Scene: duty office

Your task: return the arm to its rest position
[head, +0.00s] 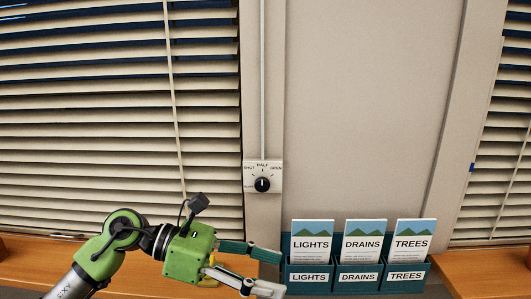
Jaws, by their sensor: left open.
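My left arm comes in from the lower left, with green joints. Its gripper (267,272) is open and points right, with one dark finger above and one pale finger below. Nothing shows between the fingers. The gripper is below the dial plate and apart from it. Its fingertips overlap the left edge of the leaflet rack in the picture; I cannot tell whether they touch it. My right gripper is not in view.
A black dial (262,185) on a wall plate points up at HALF. A teal rack (308,286) holds LIGHTS, DRAINS and TREES leaflets. Slatted blinds (90,130) hang at left and right (497,165). A wooden sill (40,262) runs beneath. The wall above the rack is clear.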

